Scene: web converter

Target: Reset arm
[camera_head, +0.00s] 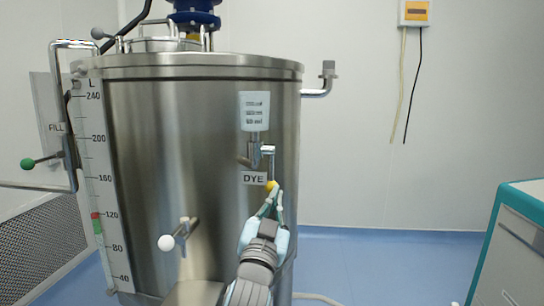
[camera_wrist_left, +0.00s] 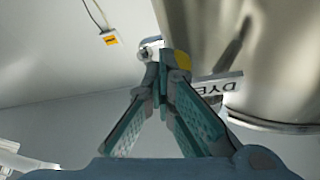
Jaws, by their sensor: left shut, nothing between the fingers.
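My left gripper (camera_head: 273,197) is in front of the steel tank (camera_head: 200,150), with its fingers pointing up. In the left wrist view the fingers of my left gripper (camera_wrist_left: 163,78) meet near the yellow knob (camera_wrist_left: 182,60). I cannot tell whether they touch it. My right gripper is not in view.
A clear dye cup (camera_head: 254,110) hangs above the knob. A white-knobbed handle (camera_head: 168,242) sticks out of the tank's lower front, and a green-knobbed lever (camera_head: 30,163) is at the left. A teal-edged cabinet (camera_head: 510,245) stands at the right. Floor between tank and cabinet looks mostly clear.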

